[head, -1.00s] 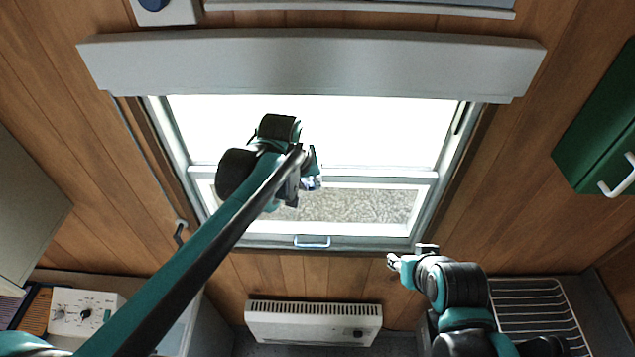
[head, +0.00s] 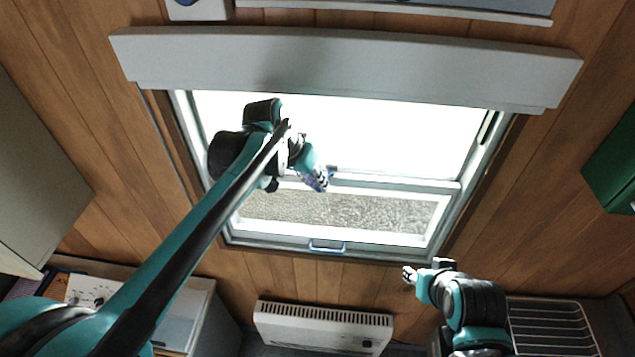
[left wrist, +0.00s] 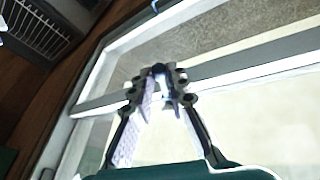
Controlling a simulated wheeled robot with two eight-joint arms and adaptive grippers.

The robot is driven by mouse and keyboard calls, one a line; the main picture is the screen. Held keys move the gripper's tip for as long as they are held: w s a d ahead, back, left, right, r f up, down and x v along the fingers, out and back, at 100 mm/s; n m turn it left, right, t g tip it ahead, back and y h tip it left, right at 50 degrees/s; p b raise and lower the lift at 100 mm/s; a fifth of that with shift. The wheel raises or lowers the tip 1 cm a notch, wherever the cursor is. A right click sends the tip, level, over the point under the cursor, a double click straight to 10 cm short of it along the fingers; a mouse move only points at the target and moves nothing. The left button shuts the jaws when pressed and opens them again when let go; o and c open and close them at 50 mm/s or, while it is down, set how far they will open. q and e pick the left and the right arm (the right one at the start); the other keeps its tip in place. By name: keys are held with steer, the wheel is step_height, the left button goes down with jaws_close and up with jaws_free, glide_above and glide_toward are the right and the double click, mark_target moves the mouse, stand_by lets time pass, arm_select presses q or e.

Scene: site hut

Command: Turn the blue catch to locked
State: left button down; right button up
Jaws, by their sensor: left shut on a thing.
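The blue catch (left wrist: 162,80) is a small thing on the rail across the middle of the window (head: 440,187), mostly hidden by my fingers. My left gripper (head: 322,181) reaches in front of the window at this rail. In the left wrist view its two fingertips (left wrist: 160,84) close together on the catch at the rail. Which way the catch is turned cannot be made out. My right gripper (head: 408,274) is low at the right, below the window frame and away from the catch; its jaws are too small to read.
A light blue pull handle (head: 327,247) sits on the window's bottom frame. A grey box-like cover (head: 345,68) juts out above the window. A white heater (head: 322,325) is below. A green cabinet (head: 612,165) is at the right and a wire rack (head: 550,328) at lower right.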

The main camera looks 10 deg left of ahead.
arm_select(q)
steer(key=c, duration=1.5)
jaws_free()
steer(key=shift+o, duration=0.2)
steer(key=v, duration=1.2)
